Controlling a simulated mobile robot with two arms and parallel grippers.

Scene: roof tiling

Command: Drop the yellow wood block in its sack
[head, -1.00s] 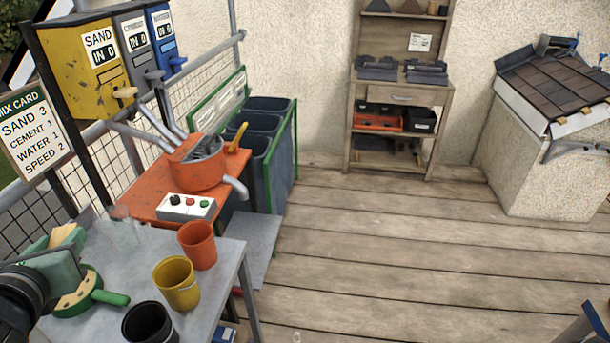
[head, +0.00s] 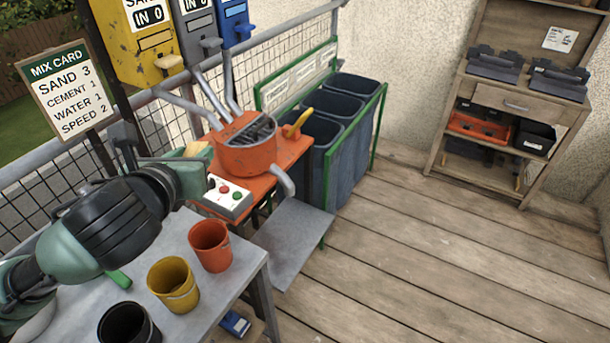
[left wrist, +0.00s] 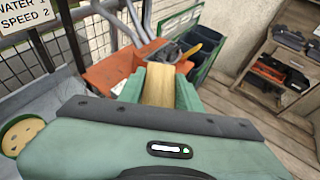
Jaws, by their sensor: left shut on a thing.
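My left gripper (head: 195,163) is shut on the yellow wood block (head: 198,150), in front of the orange mixer in the head view. In the left wrist view the block (left wrist: 160,86) sits between the green fingers, its pale top showing and its lower part hidden. Several grey-blue sacks (head: 332,150) hang in a green frame behind and right of the mixer, open at the top. Label boards (head: 290,82) stand behind them, too small to read. The block is apart from the sacks. My right gripper is not in view.
The orange mixer (head: 246,157) and its control box (head: 226,198) stand between my left gripper and the sacks. Orange (head: 210,246), yellow (head: 174,285) and black buckets (head: 128,325) stand on the grey table. A wooden shelf (head: 452,120) is at right. The plank floor between is clear.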

